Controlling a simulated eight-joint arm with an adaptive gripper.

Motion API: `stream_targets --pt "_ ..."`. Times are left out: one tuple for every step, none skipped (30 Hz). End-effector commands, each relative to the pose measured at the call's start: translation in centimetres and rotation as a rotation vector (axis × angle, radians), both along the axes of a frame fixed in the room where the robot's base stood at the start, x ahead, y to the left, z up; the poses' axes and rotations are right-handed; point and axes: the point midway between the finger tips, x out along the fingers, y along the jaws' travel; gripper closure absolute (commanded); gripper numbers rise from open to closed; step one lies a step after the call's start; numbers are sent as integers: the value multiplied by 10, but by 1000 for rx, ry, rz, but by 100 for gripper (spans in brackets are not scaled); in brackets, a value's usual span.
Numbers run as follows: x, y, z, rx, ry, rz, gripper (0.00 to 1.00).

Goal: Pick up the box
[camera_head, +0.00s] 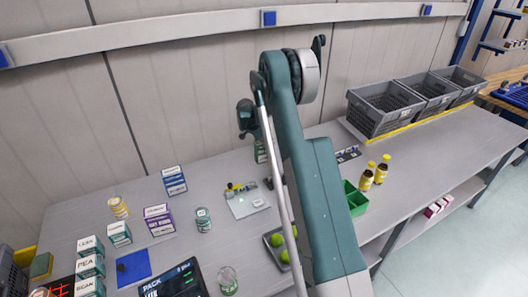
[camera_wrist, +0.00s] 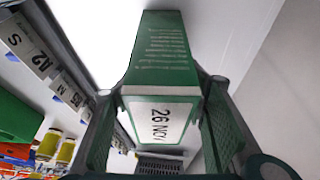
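In the wrist view, a green box (camera_wrist: 160,48) with a white label reading "26 NOV" sits between the two fingers of my gripper (camera_wrist: 160,92). The fingers lie against its two sides, and the box reaches out past the fingertips.
Several boxes and cans, including a purple box (camera_head: 158,220), stand on the grey table at left. A tray with green balls (camera_head: 277,240) is beside my arm. A green bin (camera_head: 355,198), yellow bottles (camera_head: 381,169) and grey crates (camera_head: 383,107) are at right.

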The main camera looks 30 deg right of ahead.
Motion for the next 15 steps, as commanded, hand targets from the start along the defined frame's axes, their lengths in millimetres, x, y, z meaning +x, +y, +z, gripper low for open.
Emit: stream_targets --pt "0 0 0 0 0 0 64" --pt "0 0 0 0 0 0 68" --pt "0 0 0 0 0 0 73" --pt "0 0 0 0 0 0 77" --pt "0 0 0 0 0 0 81" --pt "0 0 0 0 0 0 87" --pt "0 0 0 0 0 0 88" --pt "0 0 0 0 0 0 88" --pt "0 0 0 0 0 0 88" --pt "0 0 0 0 0 0 88" --pt "0 0 0 0 0 0 88" --pt "0 0 0 0 0 0 88" --pt "0 0 0 0 0 0 88" --pt "0 0 0 0 0 0 88" --pt "0 0 0 0 0 0 88"
